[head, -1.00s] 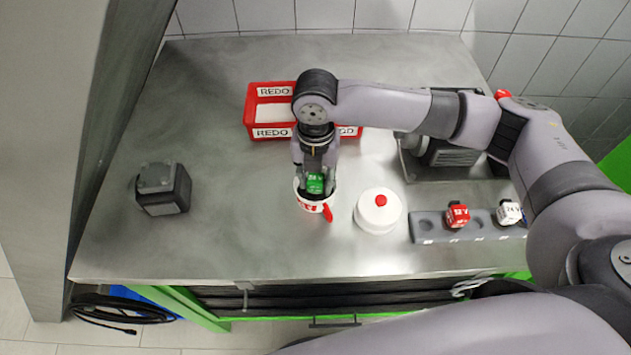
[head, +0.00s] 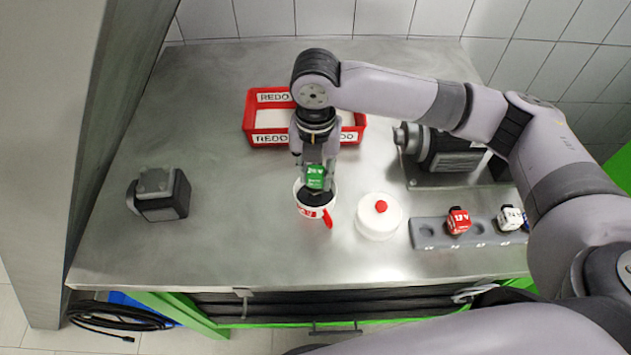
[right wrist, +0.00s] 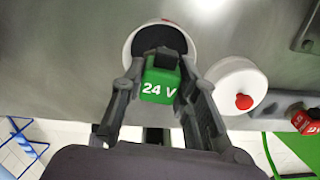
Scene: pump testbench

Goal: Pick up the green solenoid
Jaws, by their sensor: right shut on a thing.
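The green solenoid (head: 315,177), marked 24 V, is held in my right gripper (head: 314,180) above a white mug (head: 312,205) with red lettering and a red handle. In the right wrist view the green solenoid (right wrist: 160,82) sits between the fingers of my right gripper (right wrist: 158,80), with the mug's rim and dark inside (right wrist: 160,38) behind it. The right gripper is shut on the solenoid. The solenoid's lower end is dark and overlaps the mug's opening, so I cannot tell whether it is fully clear of it. My left gripper is not in view.
A white round container with a red knob (head: 378,215) stands right of the mug. A grey rack (head: 430,235) holds a red solenoid (head: 458,220) and a white one (head: 510,218). A red REDO bin (head: 262,118) and a pump (head: 445,150) stand behind. A grey motor block (head: 160,193) is at left.

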